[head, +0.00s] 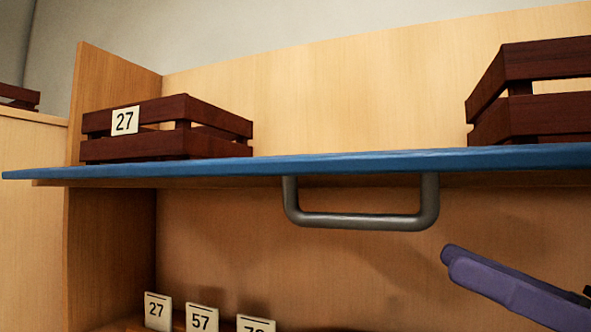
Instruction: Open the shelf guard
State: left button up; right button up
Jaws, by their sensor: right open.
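The shelf guard (350,163) is a long blue panel seen nearly edge-on, running across the whole wooden shelf unit. A grey U-shaped handle (362,221) hangs below its blue edge, right of the middle. My right gripper (449,260) shows as purple fingers at the lower right. It is open and empty, below and to the right of the handle, and looks apart from it. The rest of my right gripper is cut off by the picture's edge. My left gripper is out of view.
A dark red slatted crate (215,145) with a "27" card shows above the blue panel at left. Another crate (535,85) is at upper right. Below, several number cards (202,319) stand at lower left. A wooden side wall (105,230) bounds the left.

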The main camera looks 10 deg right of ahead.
aim_at(362, 222)
jog(key=p+x, duration=0.4)
jog(key=x, duration=0.4)
jog(key=shift+a+r+p, duration=0.15)
jog(key=shift+r+p, duration=0.15)
jog(key=shift+w+a, duration=0.35)
jog(key=shift+a, duration=0.15)
grip_shut()
